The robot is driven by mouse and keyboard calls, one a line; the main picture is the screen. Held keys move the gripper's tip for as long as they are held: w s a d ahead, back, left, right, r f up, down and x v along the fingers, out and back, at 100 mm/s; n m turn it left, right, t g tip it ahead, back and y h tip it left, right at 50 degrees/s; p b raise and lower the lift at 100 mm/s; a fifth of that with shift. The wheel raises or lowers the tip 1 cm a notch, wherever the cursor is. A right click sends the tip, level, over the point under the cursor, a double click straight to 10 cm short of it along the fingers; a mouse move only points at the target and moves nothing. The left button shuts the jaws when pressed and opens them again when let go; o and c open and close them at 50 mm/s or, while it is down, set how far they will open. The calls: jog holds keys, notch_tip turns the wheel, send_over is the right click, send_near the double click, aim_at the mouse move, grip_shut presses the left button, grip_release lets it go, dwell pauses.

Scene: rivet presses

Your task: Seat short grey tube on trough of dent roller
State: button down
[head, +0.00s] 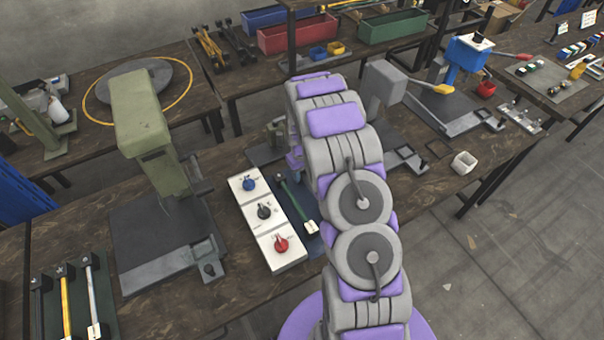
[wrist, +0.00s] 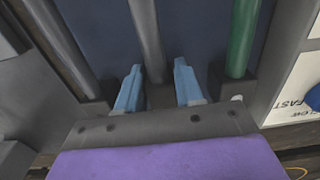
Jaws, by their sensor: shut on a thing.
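In the wrist view, my gripper (wrist: 158,72) has blue fingers on either side of a grey tube (wrist: 145,35) and is shut on it. The tube runs up the picture over a dark blue mat (wrist: 100,35). Its near end is by a dark block (wrist: 160,97) between the fingers; whether they touch is unclear. A green tube (wrist: 243,40) lies to the right and another grey tube (wrist: 63,40) to the left. In the head view, my arm hides the gripper and the held tube. I cannot tell which machine is the dent roller, and no trough is clearly visible.
A white panel (head: 265,228) with blue, black and red knobs stands beside the green tube (head: 292,200). An olive press (head: 145,130) stands at left; a tube rack (head: 110,308) is at front left. A grey machine (head: 385,85) and blue machine (head: 465,58) are behind right.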

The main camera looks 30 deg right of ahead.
jog(key=c, duration=0.7)
grip_release()
jog(key=shift+d, duration=0.1)
jog(key=shift+c, duration=0.2)
jog(key=shift+f, duration=0.1)
notch_tip(320, 180, up, 16)
jog(key=p, duration=0.3)
jog(key=s+a+r, duration=0.5)
jog(key=s+r, duration=0.1)
jog(key=r, duration=0.3)
jog(key=s+a+r, duration=0.3)
jog(key=s, duration=0.8)
jog(key=s+a+r+g, duration=0.1)
jog(key=s+a+r, duration=0.2)
jog(key=s, duration=0.8)
jog(key=s+a+r, duration=0.3)
jog(key=s+a, duration=0.2)
jog(key=s, duration=0.6)
jog(key=shift+s+a+g, duration=0.25)
jog(key=shift+g, duration=0.15)
